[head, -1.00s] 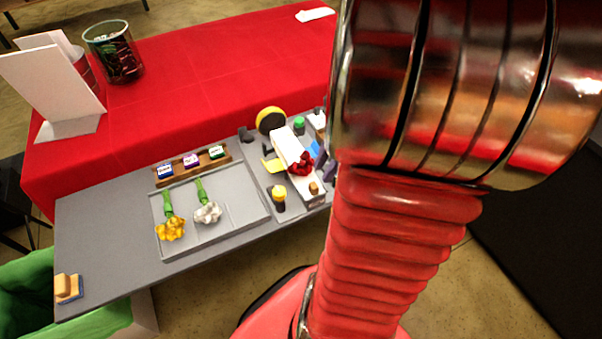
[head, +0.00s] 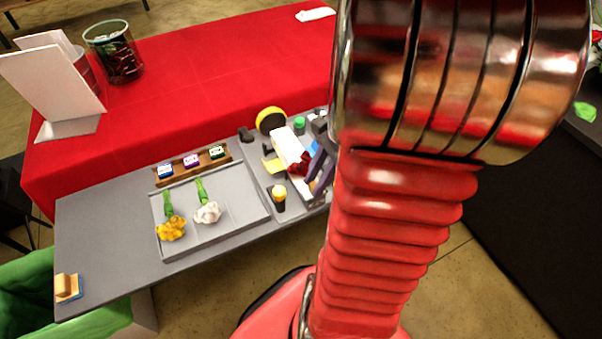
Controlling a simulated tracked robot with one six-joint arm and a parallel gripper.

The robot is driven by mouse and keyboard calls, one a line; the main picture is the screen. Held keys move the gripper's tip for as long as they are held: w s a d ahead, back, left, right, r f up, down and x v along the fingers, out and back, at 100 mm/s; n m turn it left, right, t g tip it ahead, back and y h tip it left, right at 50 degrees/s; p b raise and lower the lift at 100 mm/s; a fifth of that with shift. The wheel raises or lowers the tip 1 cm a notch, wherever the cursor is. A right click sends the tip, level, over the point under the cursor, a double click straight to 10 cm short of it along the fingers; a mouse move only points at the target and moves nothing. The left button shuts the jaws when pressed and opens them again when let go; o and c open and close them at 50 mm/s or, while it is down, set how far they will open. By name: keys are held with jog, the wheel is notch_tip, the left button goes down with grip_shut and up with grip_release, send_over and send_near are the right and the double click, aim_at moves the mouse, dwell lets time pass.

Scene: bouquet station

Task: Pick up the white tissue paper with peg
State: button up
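The white tissue paper (head: 287,145) lies on the grey board at the right part of the table. A red flower head (head: 298,168) is on it. The paper's near right part is covered by dark purple-grey pieces that look like the fingers of my gripper (head: 319,169). They reach in from the right, over or beside the paper. Whether they touch it, and whether they are open or shut, I cannot tell. I cannot make out the peg now.
A grey tray (head: 235,215) holds a yellow flower (head: 171,228) and a white flower (head: 207,212). A wooden rack (head: 222,160) stands behind it. A sponge (head: 68,287) is at the left.

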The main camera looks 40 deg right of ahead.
jog(key=shift+c, duration=0.3)
grip_shut()
jog(key=shift+r, duration=0.1)
dwell(0.4)
notch_tip(320, 180, up, 10)
dwell(0.5)
jog(key=shift+s, duration=0.1)
dwell(0.4)
